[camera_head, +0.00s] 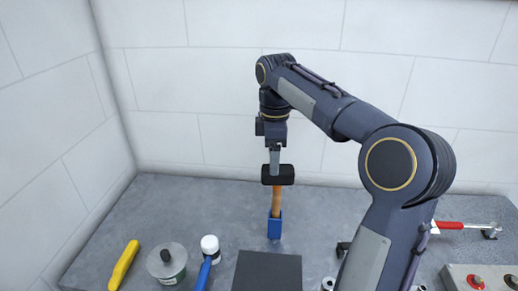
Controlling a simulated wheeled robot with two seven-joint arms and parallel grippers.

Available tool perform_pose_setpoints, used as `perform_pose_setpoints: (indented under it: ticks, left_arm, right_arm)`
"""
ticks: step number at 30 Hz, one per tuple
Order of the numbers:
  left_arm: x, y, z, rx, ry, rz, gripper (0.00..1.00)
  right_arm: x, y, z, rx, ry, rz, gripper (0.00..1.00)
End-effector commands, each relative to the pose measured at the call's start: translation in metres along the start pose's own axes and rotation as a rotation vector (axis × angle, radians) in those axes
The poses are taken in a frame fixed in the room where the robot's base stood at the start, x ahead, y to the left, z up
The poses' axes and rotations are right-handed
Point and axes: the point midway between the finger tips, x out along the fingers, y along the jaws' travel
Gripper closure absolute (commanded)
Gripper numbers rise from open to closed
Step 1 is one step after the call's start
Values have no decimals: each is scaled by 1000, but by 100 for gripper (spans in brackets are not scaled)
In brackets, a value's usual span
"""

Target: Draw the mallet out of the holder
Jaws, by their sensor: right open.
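The mallet has a black head (278,174) and a wooden handle (276,200). It stands upright, head up, with the lower handle inside the blue holder (274,226) on the grey bench. My right gripper (274,165) points down from above, with its fingers at the top of the mallet head. The fingers are seen nearly edge-on, and the gap between them is hard to make out. The right gripper is open. My left gripper is not in view.
On the left lie a yellow-handled tool (123,264), a round grey-topped can (167,261) and a blue-handled tool with a white head (210,246). A dark block (267,271) stands in front of the holder. A red-handled tool (449,225) and a box with buttons (462,280) are at right.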

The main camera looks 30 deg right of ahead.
Motion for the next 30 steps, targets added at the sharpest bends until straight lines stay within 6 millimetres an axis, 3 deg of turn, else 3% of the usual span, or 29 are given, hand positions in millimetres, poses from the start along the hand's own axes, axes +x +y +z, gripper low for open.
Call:
perform_pose_setpoints:
  ticks: [12, 24, 30]
  left_arm:
    - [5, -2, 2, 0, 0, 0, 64]
    - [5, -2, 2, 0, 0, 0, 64]
    - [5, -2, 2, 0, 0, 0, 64]
  right_arm:
    - [59, -1, 0, 3, 2, 0, 33]
    - [67, -1, 0, 3, 3, 2, 33]
    - [67, -1, 0, 3, 3, 2, 58]
